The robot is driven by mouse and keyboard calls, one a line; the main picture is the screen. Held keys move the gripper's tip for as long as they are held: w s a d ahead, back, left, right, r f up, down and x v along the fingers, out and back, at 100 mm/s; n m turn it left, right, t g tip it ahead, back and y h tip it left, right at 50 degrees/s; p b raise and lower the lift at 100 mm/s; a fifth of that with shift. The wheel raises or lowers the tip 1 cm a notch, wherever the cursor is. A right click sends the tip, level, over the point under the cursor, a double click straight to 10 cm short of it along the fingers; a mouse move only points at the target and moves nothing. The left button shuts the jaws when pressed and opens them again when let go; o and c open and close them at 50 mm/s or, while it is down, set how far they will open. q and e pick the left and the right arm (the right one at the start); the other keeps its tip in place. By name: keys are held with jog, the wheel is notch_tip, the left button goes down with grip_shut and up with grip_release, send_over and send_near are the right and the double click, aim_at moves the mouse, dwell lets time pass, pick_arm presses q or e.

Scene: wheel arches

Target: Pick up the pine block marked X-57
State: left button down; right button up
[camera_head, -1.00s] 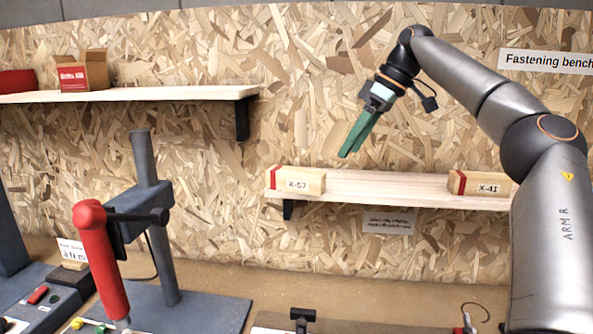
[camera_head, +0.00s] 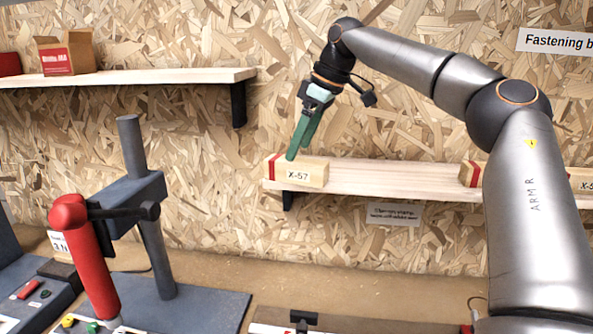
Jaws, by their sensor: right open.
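The pine block marked X-57 (camera_head: 311,178) lies at the left end of the lower wall shelf (camera_head: 400,181), with a red band near its left end and its label facing me. My right gripper (camera_head: 297,155) points down with its green fingers at the block's top. The fingers overlap the block's upper edge in the view, and I cannot tell whether they touch it. The gripper is open, with only a narrow gap showing, and it holds nothing. My left gripper is not in view.
Another red-banded block (camera_head: 469,174) lies further right on the same shelf, partly hidden by my right arm. A cardboard box (camera_head: 66,53) stands on the upper left shelf (camera_head: 140,78). A red-handled tool (camera_head: 88,262) on a grey stand fills the lower left.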

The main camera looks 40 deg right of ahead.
aim_at(297, 160)
jog(key=x, duration=0.5)
jog(key=shift+s+d+f, duration=0.15)
jog(key=shift+s+d, duration=0.05)
jog(key=shift+s, duration=0.15)
jog(key=shift+c, duration=0.3)
grip_shut()
